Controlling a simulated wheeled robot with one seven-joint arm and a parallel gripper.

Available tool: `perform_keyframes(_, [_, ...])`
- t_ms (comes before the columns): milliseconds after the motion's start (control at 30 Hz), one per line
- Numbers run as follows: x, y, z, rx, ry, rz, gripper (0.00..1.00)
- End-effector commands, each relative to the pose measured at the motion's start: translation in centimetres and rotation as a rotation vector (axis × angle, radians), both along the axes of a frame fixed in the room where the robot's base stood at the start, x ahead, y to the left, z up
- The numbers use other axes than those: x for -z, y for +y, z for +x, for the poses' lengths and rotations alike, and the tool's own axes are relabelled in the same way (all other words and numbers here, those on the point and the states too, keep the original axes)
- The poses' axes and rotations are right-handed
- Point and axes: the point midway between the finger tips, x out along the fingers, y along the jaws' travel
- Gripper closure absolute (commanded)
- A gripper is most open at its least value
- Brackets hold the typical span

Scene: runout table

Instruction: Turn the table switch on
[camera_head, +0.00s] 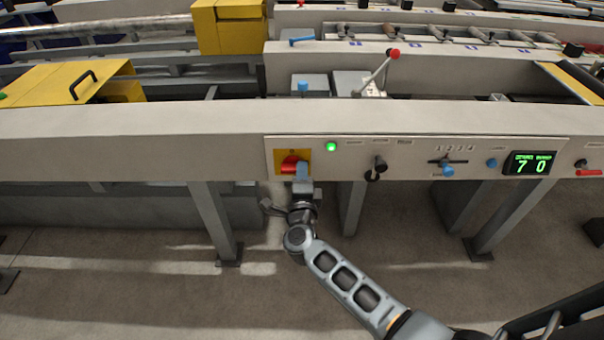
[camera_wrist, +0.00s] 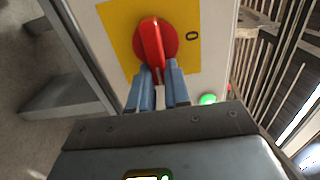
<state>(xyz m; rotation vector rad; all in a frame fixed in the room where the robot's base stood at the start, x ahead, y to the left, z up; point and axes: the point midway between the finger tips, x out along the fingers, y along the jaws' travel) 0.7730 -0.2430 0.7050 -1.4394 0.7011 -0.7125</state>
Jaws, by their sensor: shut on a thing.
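The table switch is a red rotary knob (camera_head: 289,164) on a yellow plate (camera_head: 304,155), set in the light front panel. In the wrist view the red knob (camera_wrist: 153,35) has a raised handle, and a black "0" (camera_wrist: 192,36) is marked beside it on the yellow plate (camera_wrist: 118,22). My gripper (camera_head: 302,172) is at the knob from the front. In the wrist view my gripper's blue fingers (camera_wrist: 160,72) are shut on the near end of the red handle. A green lamp (camera_head: 331,147) beside the switch is lit; it also shows in the wrist view (camera_wrist: 207,99).
To the right on the panel are a black knob (camera_head: 378,165), a blue-knobbed lever (camera_head: 447,170) and a lit display (camera_head: 530,163) reading 7 and 0. A red-balled lever (camera_head: 393,54) stands above.

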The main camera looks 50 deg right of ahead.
Motion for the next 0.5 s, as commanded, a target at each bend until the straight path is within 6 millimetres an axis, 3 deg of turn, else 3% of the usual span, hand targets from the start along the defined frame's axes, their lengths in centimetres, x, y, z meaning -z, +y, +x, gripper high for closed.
perform_keyframes(167, [-0.2, -0.36, 0.01, 0.007, -0.006, 0.002, 1.0])
perform_keyframes(200, [-0.2, -0.37, 0.02, 0.007, -0.006, 0.002, 0.8])
perform_keyframes(433, [-0.12, -0.24, 0.01, 0.004, -0.003, 0.001, 0.58])
perform_keyframes(500, [-0.09, -0.19, 0.01, 0.004, -0.003, 0.001, 0.57])
